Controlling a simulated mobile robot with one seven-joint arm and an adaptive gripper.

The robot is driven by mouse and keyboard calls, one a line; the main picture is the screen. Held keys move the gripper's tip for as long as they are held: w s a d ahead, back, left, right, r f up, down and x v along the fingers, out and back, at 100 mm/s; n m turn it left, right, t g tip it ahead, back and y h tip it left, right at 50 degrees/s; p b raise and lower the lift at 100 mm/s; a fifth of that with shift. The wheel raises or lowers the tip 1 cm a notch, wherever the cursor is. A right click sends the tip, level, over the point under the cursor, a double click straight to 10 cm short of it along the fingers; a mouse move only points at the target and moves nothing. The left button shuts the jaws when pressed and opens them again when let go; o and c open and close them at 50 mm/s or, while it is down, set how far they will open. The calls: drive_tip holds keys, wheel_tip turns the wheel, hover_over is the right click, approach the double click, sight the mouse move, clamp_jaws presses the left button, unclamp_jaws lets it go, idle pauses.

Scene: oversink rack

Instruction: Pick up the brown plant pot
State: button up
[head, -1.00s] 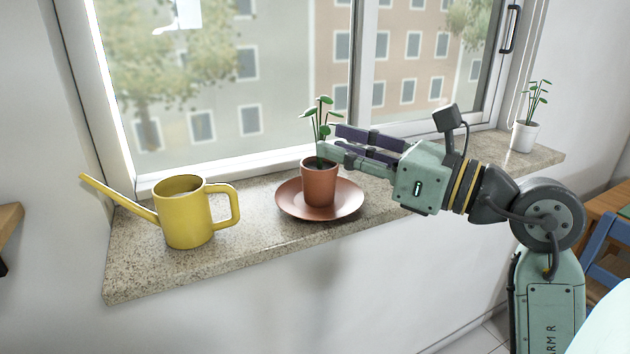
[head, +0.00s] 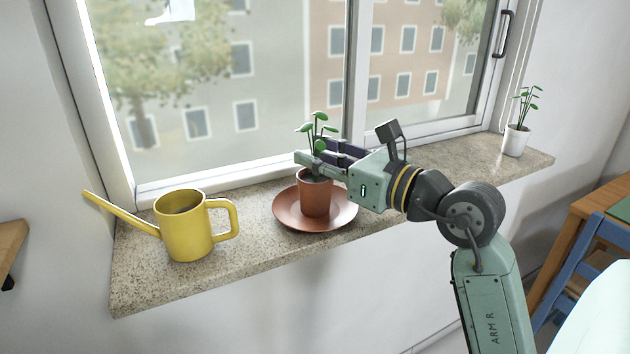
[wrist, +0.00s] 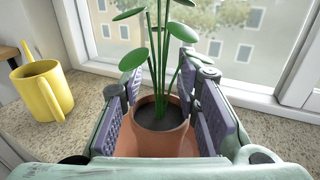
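The brown plant pot (head: 314,200) stands upright on a brown saucer (head: 284,214) on the windowsill, with a green leafy plant (head: 316,130) growing from its dark soil. My gripper (head: 311,153) reaches in from the right at the height of the pot's rim. In the wrist view, the pot (wrist: 158,145) is between the two purple-padded fingers of my gripper (wrist: 165,88), one on each side of it. The fingers are spread and look close to the rim; firm contact does not show.
A yellow watering can (head: 185,232) stands left of the saucer, its handle toward the pot. A white pot (head: 516,140) with a plant is at the sill's far right. The window (head: 230,100) is close behind. The speckled sill (head: 150,280) has free room at front left.

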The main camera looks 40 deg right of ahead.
drive_tip(key=shift+w, duration=0.4)
clamp_jaws()
idle(0.7)
